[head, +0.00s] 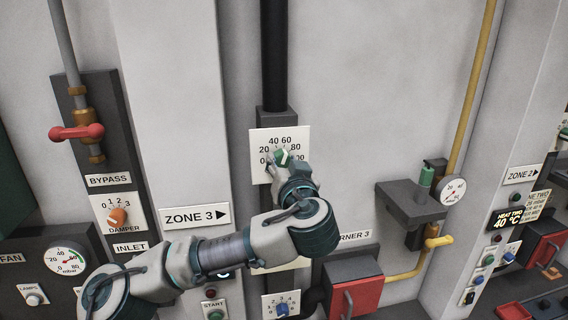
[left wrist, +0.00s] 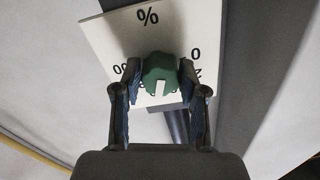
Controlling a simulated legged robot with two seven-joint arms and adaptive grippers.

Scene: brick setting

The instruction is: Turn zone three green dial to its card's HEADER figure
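The green dial (head: 282,157) sits on a white scale plate (head: 262,141) marked from 0 upward through 20, 40, 60 and 80, below a black pipe. In the left wrist view the dial (left wrist: 160,72) shows a white pointer mark, and the plate appears upside down, with the mark towards the top of the scale, around its middle. My left gripper (head: 287,168) is at the dial. Its fingers (left wrist: 160,80) lie close against both sides of the dial and look shut on it. Part of the scale is hidden by the fingers. My right gripper is not in view.
A ZONE 3 sign (head: 195,216) is on the wall. A red box (head: 355,295), a blue knob (head: 282,309) and a partly covered white plate (head: 290,265) are below my arm. A shelf (head: 410,203) with a gauge (head: 453,190) juts out right. An orange damper knob (head: 117,216) is left.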

